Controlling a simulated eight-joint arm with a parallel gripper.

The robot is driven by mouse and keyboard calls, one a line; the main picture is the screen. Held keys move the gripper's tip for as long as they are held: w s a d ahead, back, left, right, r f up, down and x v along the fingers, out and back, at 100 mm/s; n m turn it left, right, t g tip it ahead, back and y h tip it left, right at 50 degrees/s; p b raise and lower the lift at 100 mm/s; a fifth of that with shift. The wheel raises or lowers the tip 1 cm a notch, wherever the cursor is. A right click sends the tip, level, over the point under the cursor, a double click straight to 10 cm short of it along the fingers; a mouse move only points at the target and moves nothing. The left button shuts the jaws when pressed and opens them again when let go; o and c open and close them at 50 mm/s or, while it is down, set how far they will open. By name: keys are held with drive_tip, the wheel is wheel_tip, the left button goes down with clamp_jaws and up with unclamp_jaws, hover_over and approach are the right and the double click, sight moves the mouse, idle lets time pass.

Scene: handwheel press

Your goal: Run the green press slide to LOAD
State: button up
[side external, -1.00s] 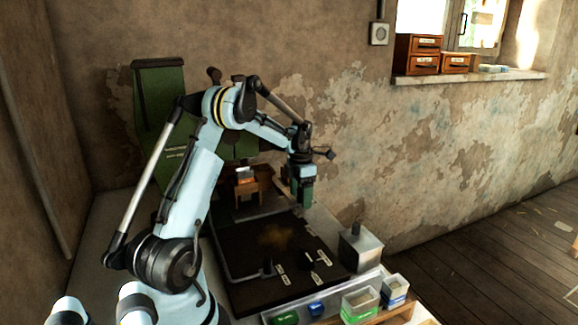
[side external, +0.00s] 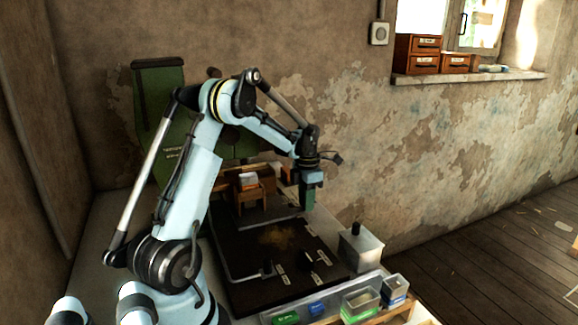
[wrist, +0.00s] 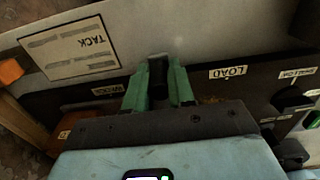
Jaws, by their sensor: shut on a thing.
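The green press (side external: 160,115) stands at the back left in the side view, partly hidden behind my arm. My gripper (wrist: 158,88) has green fingers shut on a black handle (wrist: 157,70) in the wrist view. In the side view, my gripper (side external: 308,198) is low over the far right edge of the dark bed plate (side external: 255,262); the handle cannot be made out there. A LOAD label (wrist: 229,72) lies to the right of the handle in the wrist view, apart from it. Another small label (wrist: 108,90) is left of the fingers. Which part is the slide is unclear.
A TACK plate (wrist: 70,48) is at upper left in the wrist view. A wooden stand (side external: 250,197) is left of my gripper. A metal box (side external: 361,250) with a black top piece and small trays (side external: 361,303) are at the front right.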

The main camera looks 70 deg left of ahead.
drive_tip(key=d, duration=1.3)
drive_tip(key=shift+d, duration=0.15)
drive_tip(key=o, duration=1.3)
drive_tip(key=shift+d, duration=0.1)
drive_tip(key=shift+c, duration=0.2)
drive_tip(key=shift+c, duration=0.4)
